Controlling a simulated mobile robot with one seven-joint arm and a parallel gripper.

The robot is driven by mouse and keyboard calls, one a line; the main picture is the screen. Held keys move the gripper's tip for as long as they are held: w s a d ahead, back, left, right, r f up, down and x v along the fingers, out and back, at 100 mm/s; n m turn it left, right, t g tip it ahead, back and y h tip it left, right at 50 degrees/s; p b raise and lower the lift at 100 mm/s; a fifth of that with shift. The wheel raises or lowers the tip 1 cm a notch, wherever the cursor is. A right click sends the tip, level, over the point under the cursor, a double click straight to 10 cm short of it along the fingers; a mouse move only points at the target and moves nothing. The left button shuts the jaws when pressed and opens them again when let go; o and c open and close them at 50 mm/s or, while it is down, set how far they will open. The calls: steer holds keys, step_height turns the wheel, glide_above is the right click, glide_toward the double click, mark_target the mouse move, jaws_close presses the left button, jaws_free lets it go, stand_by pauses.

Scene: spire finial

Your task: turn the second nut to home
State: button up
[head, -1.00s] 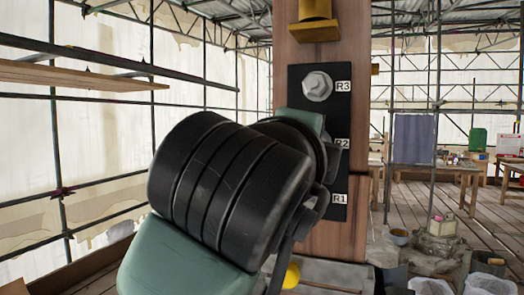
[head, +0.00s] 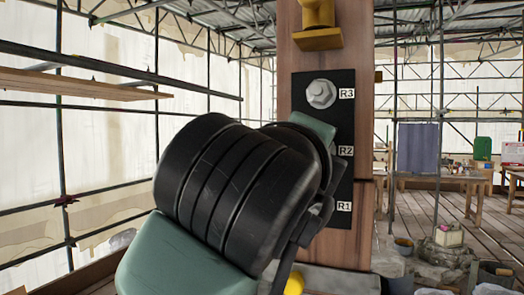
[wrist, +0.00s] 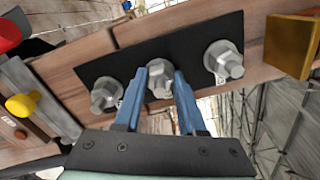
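A black plate (head: 338,115) on a wooden post bears three grey hex nuts, labelled R1, R2 and R3. In the head view only the R3 nut (head: 321,93) shows; my arm hides the others and my gripper's fingers. In the wrist view the middle nut (wrist: 161,80), at R2, lies between the blue fingers of my gripper (wrist: 161,76). One fingertip is on each side, close to its flanks. I cannot tell whether they press on it. The left nut (wrist: 105,95) and the right nut (wrist: 225,61) stand clear of the fingers.
A brass-coloured block (wrist: 291,45) sticks out beyond the right nut. A yellow knob (wrist: 22,106) and a red knob (wrist: 8,35) are at the left of the wrist view. Scaffold poles and a plank (head: 85,86) stand left of the post; buckets (head: 403,246) stand right.

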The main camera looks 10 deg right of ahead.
steer(key=o, duration=0.4)
steer(key=b+v, duration=0.2)
steer(key=v, duration=0.5)
steer(key=shift+s+a, duration=0.15)
steer(key=shift+s, duration=0.05)
steer(key=s+a+n+t+y, duration=0.2)
steer(key=a+n+t+y, duration=0.1)
steer(key=n, duration=0.7)
steer(key=s+a+n+t+y, duration=0.2)
steer(key=a+n+t, duration=0.3)
steer(key=n, duration=0.4)
steer(key=s+a+n+t+y, duration=0.2)
steer(key=a+n+t+y, duration=0.2)
steer(key=n, duration=0.6)
steer(key=shift+s+r+n+y, duration=0.25)
steer(key=shift+r+n+y, duration=0.1)
steer(key=shift+y, duration=0.15)
